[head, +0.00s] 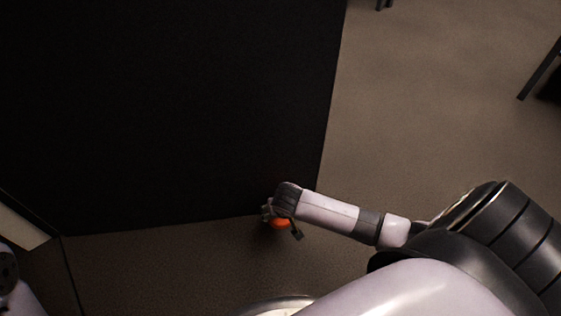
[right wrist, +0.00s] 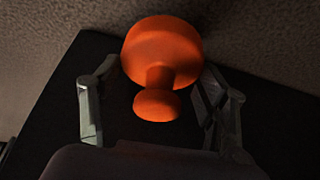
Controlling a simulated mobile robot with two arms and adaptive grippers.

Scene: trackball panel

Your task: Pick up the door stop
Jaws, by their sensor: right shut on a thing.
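The door stop (head: 281,224) is a small orange piece low in the middle of the head view, at the near edge of a large black surface. In the right wrist view the orange door stop (right wrist: 161,52) shows a wide round end, a narrow neck and a smaller round knob pointing towards the camera. My right gripper (head: 280,221) is shut on it, with one finger on each side. In the right wrist view the grey fingers of my right gripper (right wrist: 162,72) flank the wide end. My left gripper is not in view.
The large black surface (head: 170,110) fills the left and centre of the head view. Bare brown carpet (head: 430,100) lies to its right and in front of it. A dark leg (head: 540,70) stands at the far right. A pale-topped thing (head: 22,226) is at the left edge.

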